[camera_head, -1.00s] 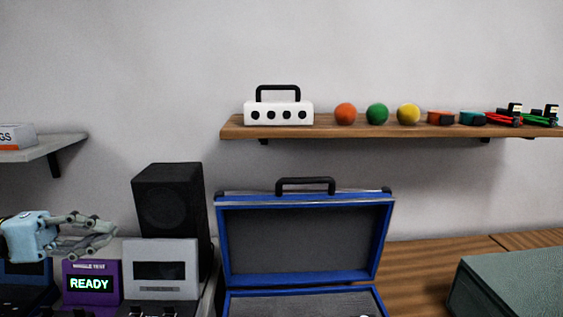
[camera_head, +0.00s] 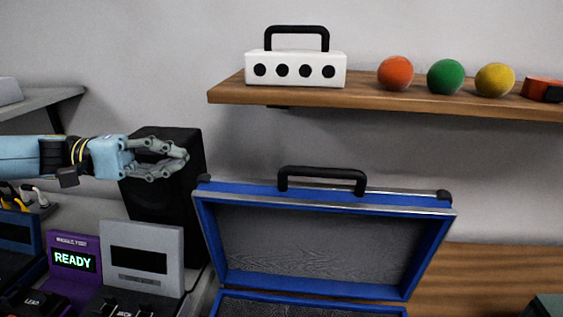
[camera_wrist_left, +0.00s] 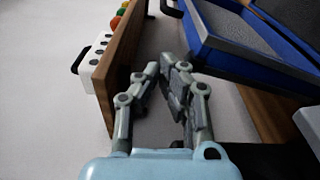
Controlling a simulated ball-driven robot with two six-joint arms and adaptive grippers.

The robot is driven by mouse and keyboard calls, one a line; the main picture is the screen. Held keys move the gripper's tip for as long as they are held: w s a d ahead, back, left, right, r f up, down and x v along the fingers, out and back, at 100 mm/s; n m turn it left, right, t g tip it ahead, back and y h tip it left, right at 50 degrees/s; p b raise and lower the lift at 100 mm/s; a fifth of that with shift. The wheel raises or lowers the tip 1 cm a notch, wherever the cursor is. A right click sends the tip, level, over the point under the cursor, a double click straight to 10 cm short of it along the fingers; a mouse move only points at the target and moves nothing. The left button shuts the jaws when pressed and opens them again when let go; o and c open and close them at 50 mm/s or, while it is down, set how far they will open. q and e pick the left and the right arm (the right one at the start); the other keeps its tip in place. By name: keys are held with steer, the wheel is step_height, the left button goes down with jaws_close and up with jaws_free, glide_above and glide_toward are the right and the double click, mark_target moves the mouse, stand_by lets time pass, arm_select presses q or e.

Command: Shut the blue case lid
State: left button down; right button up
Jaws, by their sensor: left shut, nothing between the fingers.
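The blue case stands open, its lid (camera_head: 310,245) raised upright with the grey lining facing me and a black handle (camera_head: 322,181) on its top edge. Only a strip of the case base (camera_head: 305,305) shows at the bottom of the head view. My left gripper (camera_head: 186,156) is shut and empty, in front of the black speaker, left of the lid and a little above its top edge. In the left wrist view the fingers (camera_wrist_left: 157,72) point toward the gap between the shelf and the blue lid (camera_wrist_left: 235,55), apart from both. My right gripper is not in view.
A wooden shelf (camera_head: 420,105) above the case holds a white box (camera_head: 296,69) with a handle and several coloured balls. A black speaker (camera_head: 165,205), a purple READY device (camera_head: 72,262) and a grey device (camera_head: 142,258) stand left of the case.

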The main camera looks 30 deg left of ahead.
arm_select(q)
steer(key=b+x, duration=0.2)
steer(key=x, duration=0.9)
steer(key=shift+w+d+r, duration=0.1)
steer(key=shift+w+d, duration=0.05)
steer(key=shift+d, duration=0.05)
steer(key=p+x, duration=0.1)
steer(key=x, duration=0.5)
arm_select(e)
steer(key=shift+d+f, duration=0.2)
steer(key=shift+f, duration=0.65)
arm_select(q)
steer(key=shift+d, duration=0.1)
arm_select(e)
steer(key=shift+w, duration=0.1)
